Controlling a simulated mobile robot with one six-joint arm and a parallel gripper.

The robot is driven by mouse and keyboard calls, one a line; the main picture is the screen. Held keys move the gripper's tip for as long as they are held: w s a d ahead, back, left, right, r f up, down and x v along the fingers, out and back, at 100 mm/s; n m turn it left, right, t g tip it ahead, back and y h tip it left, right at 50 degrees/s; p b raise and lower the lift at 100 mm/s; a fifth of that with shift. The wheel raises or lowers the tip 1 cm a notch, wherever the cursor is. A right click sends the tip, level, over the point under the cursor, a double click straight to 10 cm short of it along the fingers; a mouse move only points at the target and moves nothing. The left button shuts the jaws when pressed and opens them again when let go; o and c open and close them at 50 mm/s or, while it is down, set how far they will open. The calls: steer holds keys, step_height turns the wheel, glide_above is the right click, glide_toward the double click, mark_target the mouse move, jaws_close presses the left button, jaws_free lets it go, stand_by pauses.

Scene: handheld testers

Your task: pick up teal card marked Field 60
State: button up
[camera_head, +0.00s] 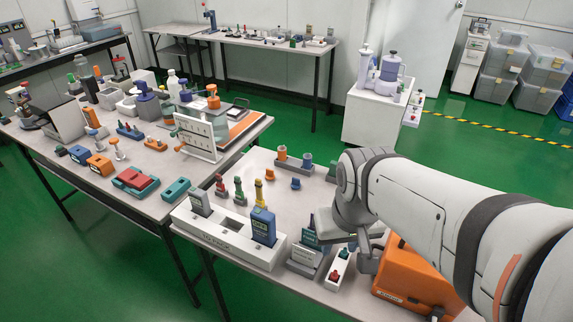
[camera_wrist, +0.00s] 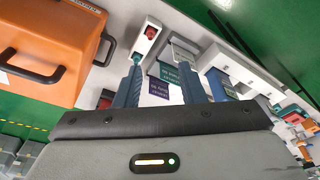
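A teal card (camera_wrist: 168,73) with upside-down print, too small to read surely, shows between my fingers in the wrist view. A purple card (camera_wrist: 157,88) is right beside it, nearer the gripper body. In the head view a dark teal card (camera_head: 310,239) stands upright in a grey holder (camera_head: 300,267), behind a pale card (camera_head: 303,255). My gripper (camera_wrist: 160,63) is open, with one finger on each side of the teal card and gaps between. In the head view my arm hides part of the gripper; contact with the card cannot be told.
A white box with a red button (camera_head: 337,269) stands just right of the holder. An orange case (camera_head: 415,276) is further right. A white dock (camera_head: 227,236) holding handheld testers is to the left. Small coloured plugs stand behind.

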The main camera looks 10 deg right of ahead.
mark_target(313, 235)
steer(key=shift+s+a, duration=0.1)
steer(key=shift+s, duration=0.15)
steer(key=shift+o, duration=1.2)
steer(key=shift+w+a, duration=0.15)
steer(key=shift+w, duration=0.05)
steer(key=o, duration=0.6)
steer(key=w+m, duration=0.1)
steer(key=w, duration=0.1)
steer(key=w+f+m+p, duration=0.1)
steer(key=w, duration=0.1)
steer(key=w+a+m+g, duration=0.1)
steer(key=w, duration=0.2)
steer(key=shift+w+a+f+p, duration=0.1)
steer(key=shift+f+p, duration=0.2)
steer(key=shift+p, duration=0.1)
steer(key=shift+o, duration=0.6)
steer(key=w+f+m+g+p, duration=0.1)
steer(key=w+f+m, duration=0.2)
steer(key=w, duration=0.3)
steer(key=shift+f+m, duration=0.3)
steer(key=shift+f, duration=0.3)
steer(key=shift+w+f, duration=0.2)
steer(key=shift+f, duration=0.1)
steer(key=shift+s+f, duration=0.15)
steer(key=shift+f, duration=3.75)
